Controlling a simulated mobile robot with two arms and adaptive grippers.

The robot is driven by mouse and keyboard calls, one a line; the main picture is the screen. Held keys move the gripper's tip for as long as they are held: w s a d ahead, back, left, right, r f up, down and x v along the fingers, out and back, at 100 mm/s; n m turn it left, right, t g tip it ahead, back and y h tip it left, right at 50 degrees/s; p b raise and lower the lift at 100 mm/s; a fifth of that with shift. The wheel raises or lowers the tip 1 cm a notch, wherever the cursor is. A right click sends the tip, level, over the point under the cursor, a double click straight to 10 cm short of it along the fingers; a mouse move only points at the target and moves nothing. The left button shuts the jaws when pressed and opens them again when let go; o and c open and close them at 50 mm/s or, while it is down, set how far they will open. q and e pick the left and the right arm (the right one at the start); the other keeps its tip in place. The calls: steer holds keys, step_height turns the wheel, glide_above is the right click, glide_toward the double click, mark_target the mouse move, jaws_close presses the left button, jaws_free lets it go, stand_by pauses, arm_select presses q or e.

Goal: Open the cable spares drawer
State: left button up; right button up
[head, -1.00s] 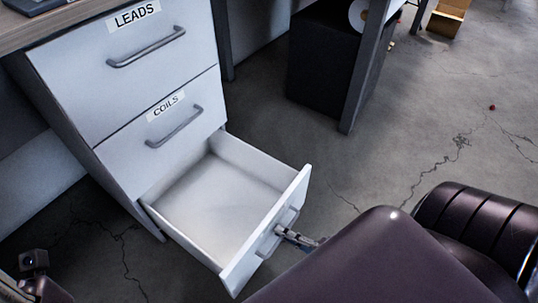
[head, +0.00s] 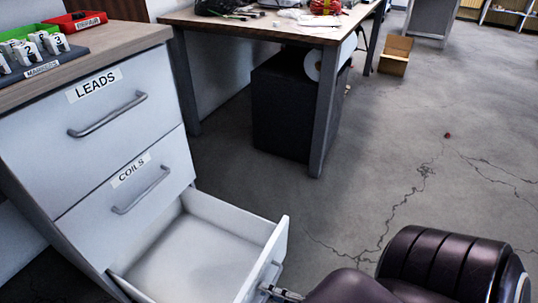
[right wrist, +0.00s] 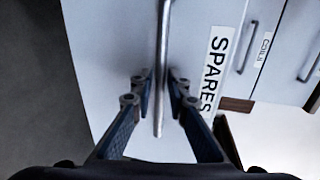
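The cable spares drawer (head: 205,248) is the bottom drawer of the white cabinet. It is pulled well out, and the part of its inside that shows is empty. Its front (right wrist: 105,60) with the SPARES label (right wrist: 218,68) fills much of the right wrist view. My right gripper (right wrist: 160,76) is at the drawer's bar handle (right wrist: 163,35), one finger on each side, with narrow gaps that look clear of the bar. In the head view the gripper (head: 283,293) shows only in part at the drawer front. My left gripper is out of view.
The LEADS drawer (head: 105,112) and COILS drawer (head: 140,185) above are shut. A bench with a metal leg (head: 325,115) and a dark box (head: 285,115) stand behind. An open cardboard box (head: 396,55) is farther back. The floor at right is mostly clear.

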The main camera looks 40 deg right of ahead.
steer(key=v, duration=1.1)
steer(key=shift+s, duration=0.4)
steer(key=shift+d, duration=0.15)
